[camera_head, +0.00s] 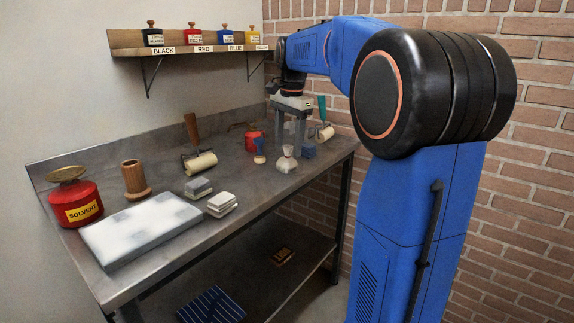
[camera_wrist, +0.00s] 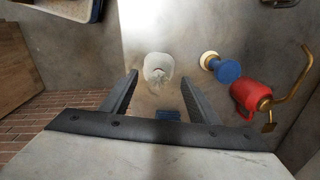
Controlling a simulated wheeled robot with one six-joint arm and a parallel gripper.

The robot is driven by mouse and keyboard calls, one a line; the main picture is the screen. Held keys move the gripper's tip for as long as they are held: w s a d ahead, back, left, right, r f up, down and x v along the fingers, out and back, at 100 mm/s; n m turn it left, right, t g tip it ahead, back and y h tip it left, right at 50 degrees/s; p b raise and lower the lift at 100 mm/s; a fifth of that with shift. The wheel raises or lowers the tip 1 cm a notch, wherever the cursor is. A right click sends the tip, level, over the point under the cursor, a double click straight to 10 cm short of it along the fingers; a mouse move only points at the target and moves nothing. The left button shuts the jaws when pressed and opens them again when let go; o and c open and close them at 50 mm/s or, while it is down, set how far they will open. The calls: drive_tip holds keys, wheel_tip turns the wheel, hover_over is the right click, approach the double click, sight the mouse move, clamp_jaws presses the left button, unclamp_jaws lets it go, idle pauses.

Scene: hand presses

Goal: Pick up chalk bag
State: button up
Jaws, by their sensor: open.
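The chalk bag (camera_head: 286,161) is a small whitish pouch with a tied neck, standing on the grey metal bench. In the wrist view the chalk bag (camera_wrist: 158,68) shows between and slightly beyond my fingertips, with clear space on both sides. My gripper (camera_head: 288,146) points down over the bench, close to the bag. In the wrist view my gripper (camera_wrist: 158,80) is open, its two grey fingers spread and nothing held. Whether the fingertips are level with the bag cannot be told.
A blue block (camera_head: 309,150) sits close to the right of the bag. A blue and white handled piece (camera_head: 259,151) and a red can (camera_head: 253,139) with a brass spout are to the left. A roller (camera_head: 201,162) lies farther left. Bare bench (camera_head: 255,187) lies in front.

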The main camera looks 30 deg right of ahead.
sight(288, 155)
drive_tip(key=shift+w+a+f, duration=0.1)
drive_tip(key=shift+f, duration=2.8)
drive_tip(key=c, duration=0.9)
drive_tip(key=shift+c, duration=0.2)
drive_tip(key=shift+r, duration=0.1)
wheel_tip(288, 155, up, 10)
drive_tip(key=shift+f, duration=0.1)
drive_tip(key=o, duration=0.6)
drive_tip(key=c, duration=0.3)
